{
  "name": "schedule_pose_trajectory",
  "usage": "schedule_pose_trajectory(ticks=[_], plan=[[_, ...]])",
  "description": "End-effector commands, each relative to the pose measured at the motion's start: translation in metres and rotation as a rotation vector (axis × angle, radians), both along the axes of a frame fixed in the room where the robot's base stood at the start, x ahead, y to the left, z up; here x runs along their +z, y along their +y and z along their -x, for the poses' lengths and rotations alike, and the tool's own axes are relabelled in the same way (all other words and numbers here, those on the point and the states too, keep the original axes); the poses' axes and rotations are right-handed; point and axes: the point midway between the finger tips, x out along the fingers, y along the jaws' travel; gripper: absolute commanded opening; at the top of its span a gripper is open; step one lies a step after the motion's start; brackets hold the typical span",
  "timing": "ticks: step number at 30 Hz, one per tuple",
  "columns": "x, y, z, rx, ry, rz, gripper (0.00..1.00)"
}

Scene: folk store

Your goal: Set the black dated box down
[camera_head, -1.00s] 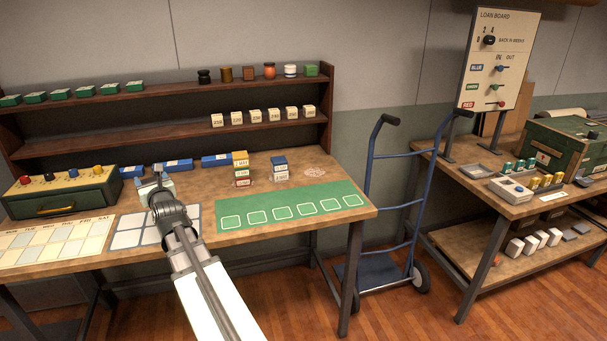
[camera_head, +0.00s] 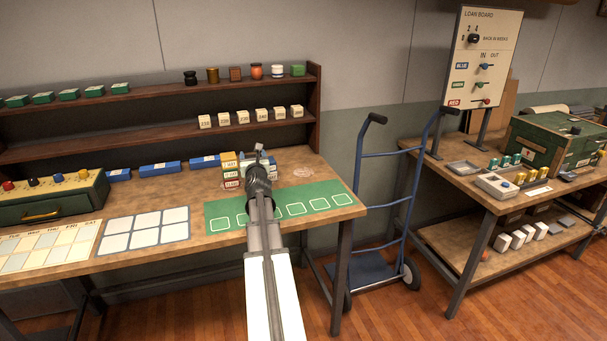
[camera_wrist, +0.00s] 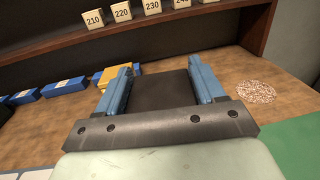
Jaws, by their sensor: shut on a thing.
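My gripper (camera_wrist: 165,90) is shut on the black box (camera_wrist: 163,90), whose plain dark face shows between the two blue fingers in the wrist view. No date can be read on it from here. The box cannot be made out there.
A speckled round patch (camera_wrist: 248,91) lies on bare wood at the right. A green mat (camera_head: 335,193) with outlined squares is in front. Blue boxes (camera_head: 160,168) lie to the left. A shelf (camera_head: 150,137) with numbered white blocks (camera_head: 243,117) stands behind.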

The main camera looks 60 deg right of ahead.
Motion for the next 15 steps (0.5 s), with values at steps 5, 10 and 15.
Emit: schedule_pose_trajectory(ticks=[5,10,15], plan=[[-0.005,-0.049,0.034,-0.058,-0.002,-0.001,0.35],[-0.011,-0.085,0.062,-0.1,-0.002,-0.001,0.35],[-0.017,-0.122,0.09,-0.137,-0.001,-0.002,0.35]])
